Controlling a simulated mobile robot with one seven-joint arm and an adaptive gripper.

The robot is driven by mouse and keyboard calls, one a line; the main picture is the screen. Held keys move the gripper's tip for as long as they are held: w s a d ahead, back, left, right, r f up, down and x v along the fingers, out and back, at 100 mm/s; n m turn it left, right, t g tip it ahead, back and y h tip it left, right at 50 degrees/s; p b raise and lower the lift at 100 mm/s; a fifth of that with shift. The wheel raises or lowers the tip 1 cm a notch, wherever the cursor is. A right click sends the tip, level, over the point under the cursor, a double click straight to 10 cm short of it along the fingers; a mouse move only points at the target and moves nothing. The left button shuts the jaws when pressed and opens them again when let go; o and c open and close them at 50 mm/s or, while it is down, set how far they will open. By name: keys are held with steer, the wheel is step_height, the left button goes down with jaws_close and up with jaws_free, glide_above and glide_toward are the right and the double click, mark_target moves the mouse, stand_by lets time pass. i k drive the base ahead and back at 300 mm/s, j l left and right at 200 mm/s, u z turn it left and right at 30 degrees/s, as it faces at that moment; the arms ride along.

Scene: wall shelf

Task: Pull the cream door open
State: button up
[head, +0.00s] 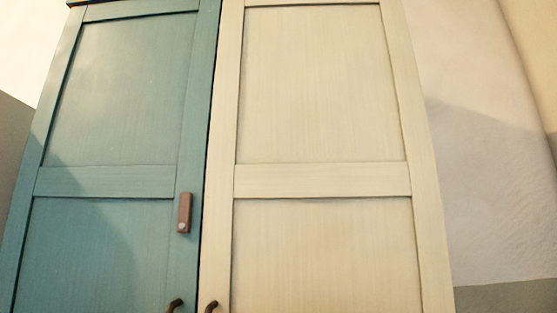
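The cream door (322,181) fills the middle and right of the head view. It is a tall panelled door and looks shut, with a thin dark gap along its left edge. Its dark curved handle (211,306) shows at the bottom left of the door, cut off by the lower picture edge. My gripper is not in this view.
A teal door (105,181) stands left of the cream door and also looks shut. Its dark handle (175,305) is close to the cream door's handle. A small brown tag (184,213) is on the teal door. A pale wall (480,190) is at right.

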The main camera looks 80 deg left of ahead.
mark_target(322, 194)
steer(key=u, duration=2.05)
steer(key=k+l+u, duration=0.2)
steer(key=l, duration=0.25)
steer(key=l+u, duration=0.25)
steer(key=l, duration=0.2)
steer(key=k+l+u, duration=0.2)
steer(key=l, duration=0.2)
steer(key=i, duration=0.05)
